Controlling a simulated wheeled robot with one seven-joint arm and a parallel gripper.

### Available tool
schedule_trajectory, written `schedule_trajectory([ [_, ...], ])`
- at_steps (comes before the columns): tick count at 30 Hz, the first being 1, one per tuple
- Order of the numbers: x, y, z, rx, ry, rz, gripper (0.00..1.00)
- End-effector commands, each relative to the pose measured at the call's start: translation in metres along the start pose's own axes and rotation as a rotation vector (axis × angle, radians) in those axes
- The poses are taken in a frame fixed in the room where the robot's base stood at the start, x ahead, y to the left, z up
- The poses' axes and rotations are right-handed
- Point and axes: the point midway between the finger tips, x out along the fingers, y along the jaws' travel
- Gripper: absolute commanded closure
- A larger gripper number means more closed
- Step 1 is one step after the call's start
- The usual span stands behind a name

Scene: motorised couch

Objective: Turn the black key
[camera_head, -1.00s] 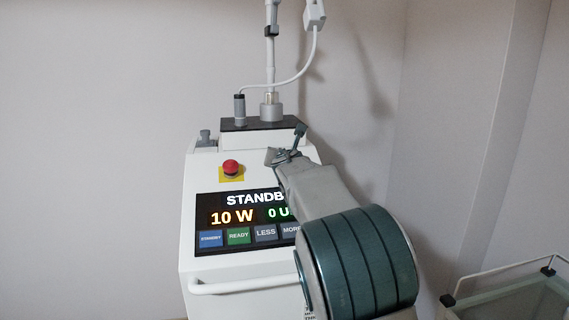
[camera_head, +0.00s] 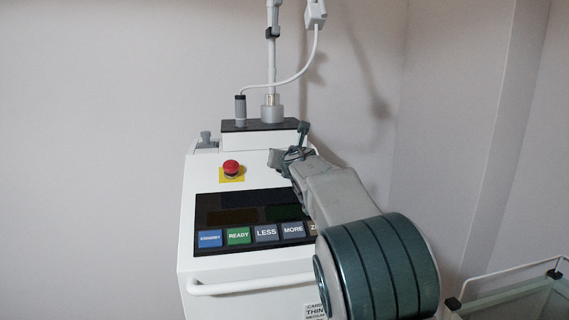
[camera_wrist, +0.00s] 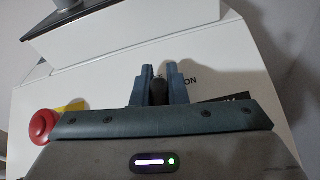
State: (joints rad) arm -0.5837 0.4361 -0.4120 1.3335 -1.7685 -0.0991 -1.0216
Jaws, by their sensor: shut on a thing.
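The black key (camera_wrist: 158,92) shows as a small dark piece between my fingertips in the wrist view, on the white top panel of the machine. My gripper (camera_wrist: 161,80) is shut on it. In the head view my gripper (camera_head: 289,155) is at the right side of the machine's sloped top, right of the red button. It hides the key there, so I cannot tell the key's angle. Part of a printed label ending in "ON" shows just behind the fingers in the wrist view. The machine's screen (camera_head: 250,207) is dark.
A red mushroom button (camera_head: 231,167) on a yellow plate is left of my gripper; it is close in the wrist view (camera_wrist: 43,124). A raised block with a pole (camera_head: 269,107) and cable stands behind. A cart (camera_head: 515,297) is at lower right.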

Motion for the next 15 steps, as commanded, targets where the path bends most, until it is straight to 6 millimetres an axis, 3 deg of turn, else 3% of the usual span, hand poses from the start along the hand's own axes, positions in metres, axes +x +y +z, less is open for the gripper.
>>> schedule_trajectory([
  [2, 0.0005, -0.0003, -0.0023, -0.016, 0.003, 0.021, 1.0],
  [3, 0.0001, 0.0013, -0.0006, -0.017, 0.004, 0.023, 0.79],
  [5, 0.0, 0.0014, -0.0003, -0.017, 0.005, 0.022, 0.62],
  [15, -0.0017, 0.0004, 0.0001, -0.016, 0.004, 0.02, 0.62],
])
